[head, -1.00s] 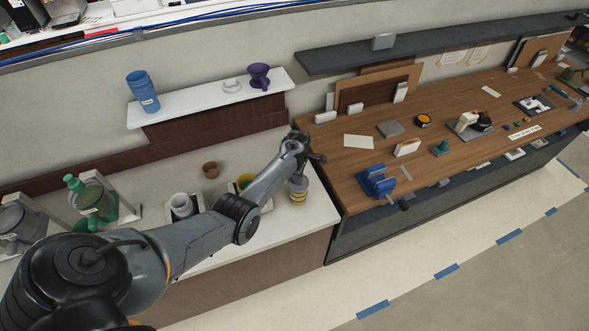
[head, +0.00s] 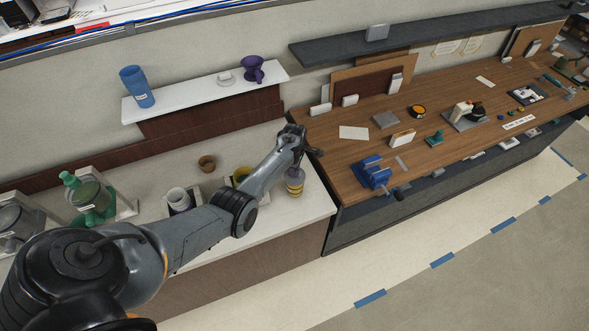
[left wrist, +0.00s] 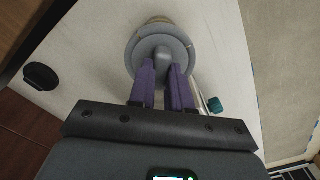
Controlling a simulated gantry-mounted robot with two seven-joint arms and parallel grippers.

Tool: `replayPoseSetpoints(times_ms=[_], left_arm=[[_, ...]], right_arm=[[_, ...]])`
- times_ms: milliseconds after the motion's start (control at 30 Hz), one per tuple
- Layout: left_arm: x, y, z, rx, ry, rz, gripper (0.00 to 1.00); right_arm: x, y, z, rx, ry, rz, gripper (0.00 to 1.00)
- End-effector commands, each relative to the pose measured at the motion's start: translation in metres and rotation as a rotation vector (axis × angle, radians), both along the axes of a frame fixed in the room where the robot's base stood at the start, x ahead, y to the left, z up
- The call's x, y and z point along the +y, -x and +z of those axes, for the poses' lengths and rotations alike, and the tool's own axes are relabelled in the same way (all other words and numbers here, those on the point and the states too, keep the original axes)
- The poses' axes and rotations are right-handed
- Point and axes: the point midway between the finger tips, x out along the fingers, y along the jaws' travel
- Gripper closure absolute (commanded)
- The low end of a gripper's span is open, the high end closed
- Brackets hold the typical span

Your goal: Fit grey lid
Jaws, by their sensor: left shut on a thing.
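The grey lid (left wrist: 178,46) is round with a raised knob. In the left wrist view, the purple fingers of my left gripper (left wrist: 165,72) are shut on its knob. In the head view, my left gripper (head: 296,163) points down over a yellow-banded jar (head: 294,190) near the right end of the white counter. The lid is at the top of this jar, mostly hidden by the gripper. A tan edge of the jar (left wrist: 158,20) shows beyond the lid. I cannot tell whether the lid is fully seated. My right gripper is out of view.
A yellow container (head: 241,174), a white-topped canister (head: 179,199) and a brown cup (head: 207,163) stand left on the counter (head: 318,207). The wooden bench (head: 345,160) with a blue vise (head: 375,173) is close on the right. A shelf (head: 195,92) is behind.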

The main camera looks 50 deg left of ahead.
Motion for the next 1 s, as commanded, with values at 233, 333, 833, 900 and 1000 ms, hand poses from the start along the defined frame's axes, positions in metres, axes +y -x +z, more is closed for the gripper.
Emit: replayPoseSetpoints(times_ms=[233,333,833,900,1000], left_arm=[[0.000,-0.001,0.000,-0.001,0.001,0.001,1.00],[0.000,0.000,0.000,0.000,0.000,0.000,1.00],[0.000,-0.001,-0.009,-0.001,-0.001,0.001,1.00],[0.000,-0.001,-0.012,-0.001,-0.001,0.001,1.00],[0.000,-0.001,-0.015,-0.001,-0.001,0.001,1.00]], right_arm=[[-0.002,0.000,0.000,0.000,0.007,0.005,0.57],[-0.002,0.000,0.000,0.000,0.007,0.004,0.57],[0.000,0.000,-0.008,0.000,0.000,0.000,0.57],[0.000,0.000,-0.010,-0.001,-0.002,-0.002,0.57],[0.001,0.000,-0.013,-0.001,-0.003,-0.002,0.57]])
